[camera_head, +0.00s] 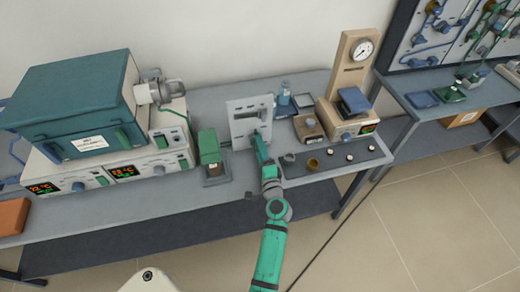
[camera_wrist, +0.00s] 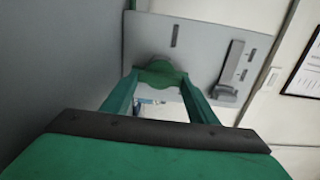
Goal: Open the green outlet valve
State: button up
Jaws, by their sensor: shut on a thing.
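The green outlet valve shows in the wrist view as a round green knob (camera_wrist: 161,72) on a light grey upright panel (camera_wrist: 205,40). The same panel stands on the bench in the head view (camera_head: 241,108). My gripper (camera_wrist: 160,80) has its two green fingers on either side of the knob and is shut on it. In the head view my gripper (camera_head: 257,137) reaches the lower right part of the panel and largely hides the valve. A dark slot (camera_wrist: 174,36) and a grey lever (camera_wrist: 229,72) are also on the panel.
A green device (camera_head: 209,150) stands just left of the panel, with a blue furnace (camera_head: 75,100) further left. On the right are a brown-topped box (camera_head: 308,127), small cups (camera_head: 313,164) and a wooden gauge stand (camera_head: 351,62).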

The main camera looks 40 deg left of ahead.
jog(key=o, duration=1)
jog(key=shift+o, duration=0.2)
jog(key=v, duration=1.1)
jog(key=shift+a, duration=0.1)
